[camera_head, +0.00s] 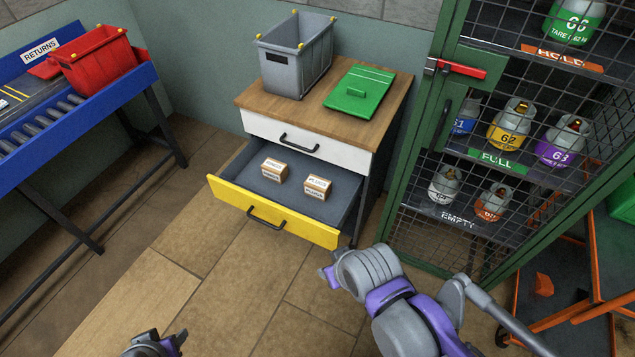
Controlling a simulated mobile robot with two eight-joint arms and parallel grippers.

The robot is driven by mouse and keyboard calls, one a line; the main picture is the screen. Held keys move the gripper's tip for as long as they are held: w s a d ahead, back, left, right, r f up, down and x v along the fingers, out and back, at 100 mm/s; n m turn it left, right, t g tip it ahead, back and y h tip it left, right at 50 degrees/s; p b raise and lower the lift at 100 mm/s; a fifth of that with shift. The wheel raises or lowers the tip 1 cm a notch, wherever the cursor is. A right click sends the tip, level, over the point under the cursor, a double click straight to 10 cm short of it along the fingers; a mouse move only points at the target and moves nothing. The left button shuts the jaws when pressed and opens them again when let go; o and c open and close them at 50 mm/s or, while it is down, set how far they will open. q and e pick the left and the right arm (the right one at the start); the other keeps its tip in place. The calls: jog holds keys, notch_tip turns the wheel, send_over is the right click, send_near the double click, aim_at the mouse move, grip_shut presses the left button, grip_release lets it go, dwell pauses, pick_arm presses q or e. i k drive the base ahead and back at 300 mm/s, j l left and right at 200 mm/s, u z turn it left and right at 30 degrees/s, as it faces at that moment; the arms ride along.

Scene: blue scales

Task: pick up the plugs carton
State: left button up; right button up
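Two small cartons lie apart in the open yellow-fronted drawer (330,207). The right one (317,187) has a white label that seems to read PLUGS. The left one (274,172) has a label too small to read surely. My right gripper (328,272) points left at the end of the grey and purple arm, in front of the drawer and to its right, apart from the cartons. My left gripper (172,341) only just shows at the bottom edge, well in front of the drawer. Whether either gripper is open or shut is not clear.
The drawer cabinet (249,100) carries a grey bin (285,72) and a green lid (358,92). A green mesh cage (405,165) with gas cylinders stands close on the right. A blue roller table (130,92) with a red bin (97,62) is at left. Floor in front is clear.

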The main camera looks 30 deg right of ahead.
aim_at(316, 188)
jog(key=i+l, duration=0.1)
jog(key=l, duration=0.35)
jog(key=i+l, duration=0.1)
jog(key=l, duration=0.4)
jog(key=i+l, duration=0.1)
jog(key=l, duration=0.4)
jog(key=i+l, duration=0.1)
jog(key=l, duration=0.35)
